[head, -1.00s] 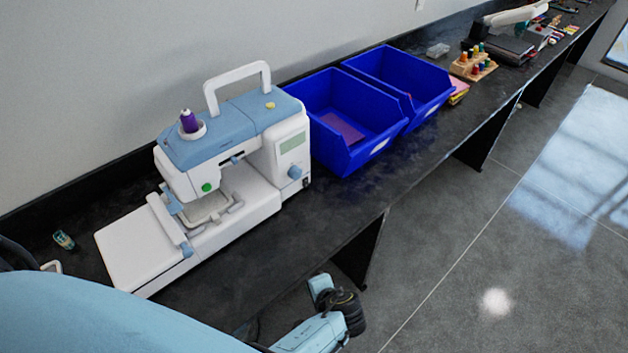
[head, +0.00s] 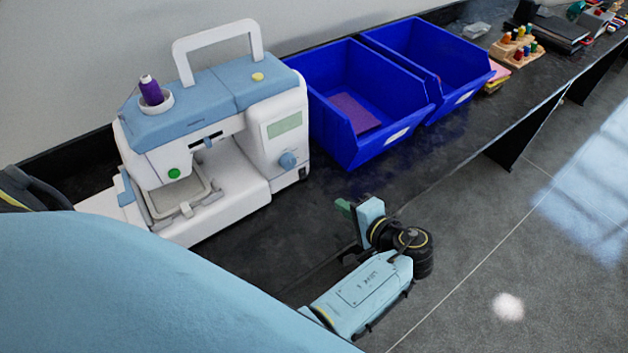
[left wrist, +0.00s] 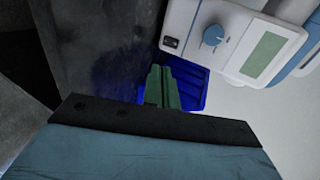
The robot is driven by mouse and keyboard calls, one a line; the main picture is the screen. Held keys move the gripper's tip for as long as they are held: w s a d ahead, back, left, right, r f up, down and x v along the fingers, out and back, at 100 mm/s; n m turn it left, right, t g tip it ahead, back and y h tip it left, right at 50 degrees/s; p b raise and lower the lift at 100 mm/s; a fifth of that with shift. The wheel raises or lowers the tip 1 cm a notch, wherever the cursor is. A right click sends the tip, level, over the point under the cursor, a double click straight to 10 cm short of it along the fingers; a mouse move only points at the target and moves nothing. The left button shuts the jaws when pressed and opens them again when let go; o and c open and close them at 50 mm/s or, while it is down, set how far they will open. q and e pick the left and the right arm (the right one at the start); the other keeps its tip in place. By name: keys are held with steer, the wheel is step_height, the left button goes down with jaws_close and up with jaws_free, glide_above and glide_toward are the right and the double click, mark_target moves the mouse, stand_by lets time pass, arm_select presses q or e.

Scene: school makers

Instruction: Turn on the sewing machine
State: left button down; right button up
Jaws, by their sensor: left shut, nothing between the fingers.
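The white and light-blue sewing machine (head: 215,115) stands on the black counter, with a purple spool on top and a green button on its front. Its right end carries a blue dial (head: 288,160), a pale green screen and a small dark switch (head: 303,174) low at the corner. In the left wrist view the switch (left wrist: 172,43) and dial (left wrist: 212,36) show above the fingers. My left gripper (head: 344,208) is shut and empty, its green fingers (left wrist: 162,84) apart from the machine, in front and to the right of it. My right gripper is not in view.
Two blue bins (head: 358,148) stand just right of the machine, one holding a flat purple item. Farther along are a thread rack (head: 516,48) and dark books (head: 552,35). The counter strip in front of the bins is clear.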

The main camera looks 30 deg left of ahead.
arm_select(q)
steer(key=b, duration=0.2)
glide_toward(303, 179)
steer(key=b+x, duration=0.2)
steer(key=x, duration=0.3)
steer(key=shift+w+f, duration=0.1)
steer(key=shift+f, duration=0.1)
steer(key=shift+w+a, duration=0.25)
steer(key=shift+a, duration=0.3)
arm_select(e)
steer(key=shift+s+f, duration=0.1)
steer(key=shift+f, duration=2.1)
arm_select(q)
steer(key=shift+a+f, duration=0.1)
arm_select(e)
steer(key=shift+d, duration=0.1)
